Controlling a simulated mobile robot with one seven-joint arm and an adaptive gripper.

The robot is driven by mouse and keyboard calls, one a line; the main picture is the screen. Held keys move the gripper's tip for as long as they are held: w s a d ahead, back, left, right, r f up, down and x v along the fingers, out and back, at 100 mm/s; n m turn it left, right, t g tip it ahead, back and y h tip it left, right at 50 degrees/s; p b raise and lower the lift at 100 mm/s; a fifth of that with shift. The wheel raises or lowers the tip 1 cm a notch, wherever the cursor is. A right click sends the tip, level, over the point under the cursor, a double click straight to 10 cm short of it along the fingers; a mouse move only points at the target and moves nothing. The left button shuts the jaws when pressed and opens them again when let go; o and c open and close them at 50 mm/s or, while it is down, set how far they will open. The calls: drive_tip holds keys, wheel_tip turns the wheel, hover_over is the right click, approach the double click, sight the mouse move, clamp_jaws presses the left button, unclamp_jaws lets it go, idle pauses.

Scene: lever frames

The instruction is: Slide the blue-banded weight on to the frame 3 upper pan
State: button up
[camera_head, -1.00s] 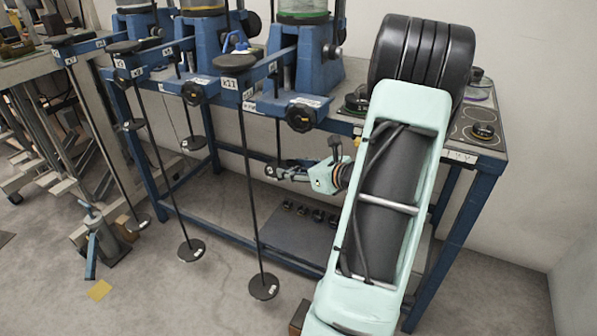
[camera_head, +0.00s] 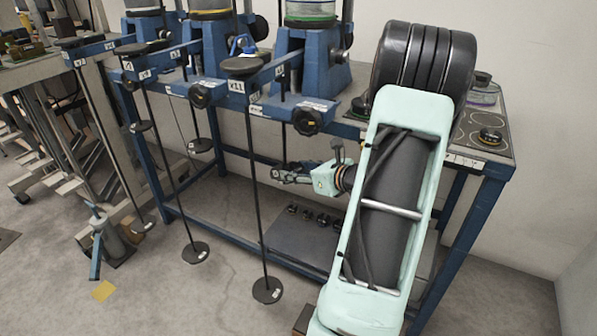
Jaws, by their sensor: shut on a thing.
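Three blue lever frames stand on the bench; I take the nearest (camera_head: 312,72), on the right, as frame 3. Its long dark rod hangs down to a round lower pan (camera_head: 267,290) near the floor. A second thin rod drops behind my gripper; an upper pan there cannot be made out. My gripper (camera_head: 281,173) is below the bench top, in front of this frame, pointing left, its tips just right of the long rod. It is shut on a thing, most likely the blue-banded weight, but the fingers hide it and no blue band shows.
Dark weights (camera_head: 307,213) sit in a row on the low shelf (camera_head: 300,238). A green-banded weight (camera_head: 361,106) and a yellow-banded one (camera_head: 490,137) are on the bench top. Other hanging rods and pans (camera_head: 195,252) are at the left. My arm covers the bench's right part.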

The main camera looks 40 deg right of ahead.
sight(289, 168)
drive_tip(key=shift+w+r, duration=0.1)
drive_tip(key=shift+w, duration=0.85)
drive_tip(key=shift+w, duration=0.85)
drive_tip(key=shift+f+b, duration=0.45)
drive_tip(key=shift+b, duration=0.25)
idle(0.4)
drive_tip(key=o, duration=1.6)
drive_tip(key=shift+c, duration=0.2)
drive_tip(key=shift+s+a+f, duration=0.1)
